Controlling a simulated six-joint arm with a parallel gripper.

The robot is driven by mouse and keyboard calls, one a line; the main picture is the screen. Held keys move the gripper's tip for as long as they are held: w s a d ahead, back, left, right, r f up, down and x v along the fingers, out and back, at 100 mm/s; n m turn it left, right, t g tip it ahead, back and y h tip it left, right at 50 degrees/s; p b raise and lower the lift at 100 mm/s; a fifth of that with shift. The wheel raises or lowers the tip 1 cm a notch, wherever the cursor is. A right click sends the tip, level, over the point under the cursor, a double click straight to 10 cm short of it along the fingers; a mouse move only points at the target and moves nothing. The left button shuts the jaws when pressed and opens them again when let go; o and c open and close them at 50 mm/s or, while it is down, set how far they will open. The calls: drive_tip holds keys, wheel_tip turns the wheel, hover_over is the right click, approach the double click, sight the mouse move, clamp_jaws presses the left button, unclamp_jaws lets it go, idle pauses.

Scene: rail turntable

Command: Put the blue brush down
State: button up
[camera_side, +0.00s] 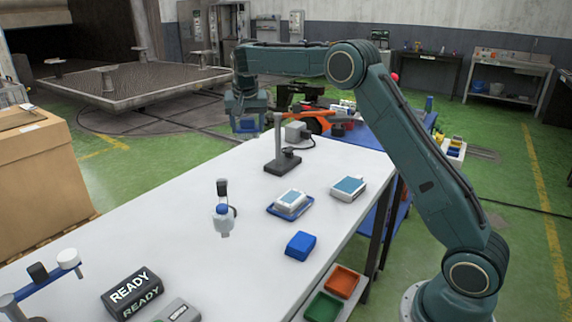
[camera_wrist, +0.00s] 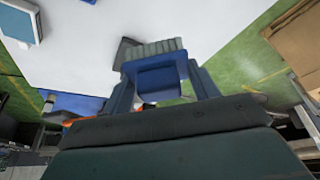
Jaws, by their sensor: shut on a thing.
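My gripper (camera_side: 246,122) is at the far end of the white table (camera_side: 150,215), raised, with its fingers pointing down. It is shut on the blue brush (camera_wrist: 158,80). In the wrist view the brush's blue body sits between the two fingers, and its grey-green bristles stick out beyond them. In the side view only a small blue part of the brush shows between the fingers. The wrist view shows the white table top and green floor behind the brush, near the table's far edge. I cannot tell whether the brush is over the table or past its edge.
A dark post stand (camera_side: 281,150) is close to the gripper's right. A blue tray (camera_side: 272,211) bears a white and blue block; a similar block (camera_side: 348,188) and a blue block (camera_side: 300,245) lie nearby. A READY sign (camera_side: 132,290) stands in front. The table's left middle is clear.

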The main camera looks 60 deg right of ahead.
drive_tip(key=shift+w+d+r+n, duration=0.2)
drive_tip(key=shift+w+r+n, duration=0.2)
drive_tip(key=shift+w, duration=0.05)
hover_over(250, 189)
drive_tip(key=f, duration=1.5)
drive_tip(key=shift+s+a+f, duration=0.4)
drive_tip(key=shift+f, duration=2.1)
drive_tip(key=shift+f, duration=0.2)
drive_tip(key=o, duration=0.9)
drive_tip(key=shift+o, duration=0.2)
drive_tip(key=shift+r, duration=0.15)
